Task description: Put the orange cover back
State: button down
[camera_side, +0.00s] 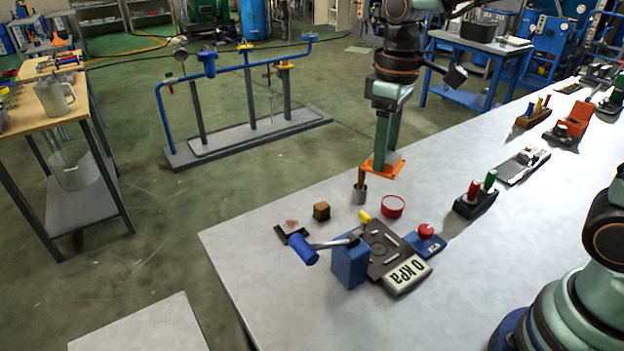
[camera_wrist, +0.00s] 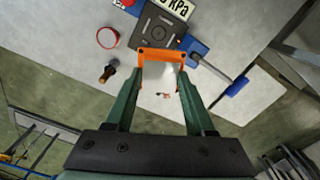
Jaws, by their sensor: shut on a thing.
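My gripper (camera_side: 385,158) is shut on the orange cover (camera_side: 382,167) and holds it above the far part of the white bench. In the wrist view, the cover (camera_wrist: 162,54) is an open orange frame between the green fingertips (camera_wrist: 160,70). The dark unit with the 0 kPa display (camera_side: 405,274) lies nearer the camera, apart from the cover. A blue block (camera_side: 350,263) with a lever and blue handle (camera_side: 303,249) stands beside it. A red button on a blue base (camera_side: 427,233) is at its right. Where the cover sits is not clear.
A holder with red and green handles (camera_side: 475,200) is further right. Bare bench lies between these.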

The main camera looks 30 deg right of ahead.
jog(key=w+a+n, duration=0.2)
jog(key=w+a, duration=0.6)
jog(key=a, duration=0.2)
jog(key=n, duration=0.2)
send_over(259, 260)
jog(key=f, duration=0.2)
notch_tip(259, 260, down, 19)
jog(key=shift+w+f, duration=0.1)
jog(key=shift+f, duration=0.15)
jog(key=shift+c, duration=1.3)
grip_release()
